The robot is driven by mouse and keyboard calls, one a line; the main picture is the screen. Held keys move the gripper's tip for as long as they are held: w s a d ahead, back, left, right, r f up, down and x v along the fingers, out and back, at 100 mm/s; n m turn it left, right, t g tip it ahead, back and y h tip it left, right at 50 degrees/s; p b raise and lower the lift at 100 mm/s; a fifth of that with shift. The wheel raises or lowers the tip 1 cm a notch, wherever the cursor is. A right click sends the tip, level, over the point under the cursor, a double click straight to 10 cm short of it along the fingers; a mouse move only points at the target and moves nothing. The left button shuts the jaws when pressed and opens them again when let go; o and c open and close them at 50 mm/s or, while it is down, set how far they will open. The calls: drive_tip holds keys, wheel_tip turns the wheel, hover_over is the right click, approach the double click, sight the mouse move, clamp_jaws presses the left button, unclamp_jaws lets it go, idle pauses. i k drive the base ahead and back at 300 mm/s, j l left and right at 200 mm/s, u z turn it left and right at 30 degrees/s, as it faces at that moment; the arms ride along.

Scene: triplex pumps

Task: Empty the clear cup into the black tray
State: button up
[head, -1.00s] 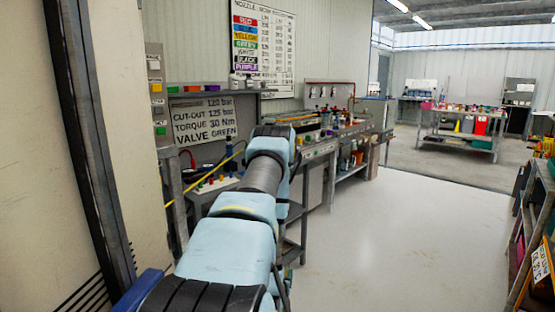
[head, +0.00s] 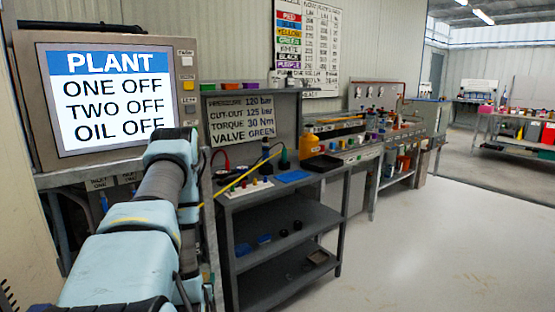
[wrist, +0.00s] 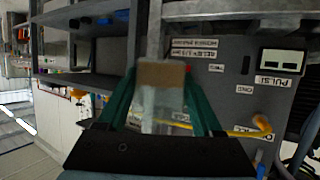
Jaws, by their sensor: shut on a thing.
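In the wrist view my gripper (wrist: 160,82) has its green fingers closed on a clear cup (wrist: 162,104), which shows between them. A brown band crosses the far end of the cup; I cannot tell whether it is its contents or something behind. The wrist picture is upside down. In the head view a low black tray (head: 326,163) lies on top of the grey cart, at its right end. The arm is well left of the tray. My gripper and the cup are hidden behind the arm in the head view.
The grey cart (head: 280,220) also carries a blue mat (head: 292,176), a pegged block (head: 245,188) and an orange bottle (head: 309,141). A PLANT screen (head: 110,95) stands left, close behind the arm. Open floor (head: 440,240) lies to the right.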

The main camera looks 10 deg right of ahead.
sight(321, 164)
drive_tip(key=u, duration=1.15)
drive_tip(key=l+u, duration=0.15)
drive_tip(key=l, duration=0.2)
drive_tip(key=k+l+u, duration=0.15)
drive_tip(key=l, duration=0.15)
drive_tip(key=k+l+u, duration=0.15)
drive_tip(key=l, duration=0.15)
drive_tip(key=k+l, duration=0.1)
drive_tip(key=l, duration=0.25)
drive_tip(key=k+l, duration=0.1)
drive_tip(key=l, duration=0.65)
drive_tip(key=k+l, duration=0.15)
drive_tip(key=l, duration=0.2)
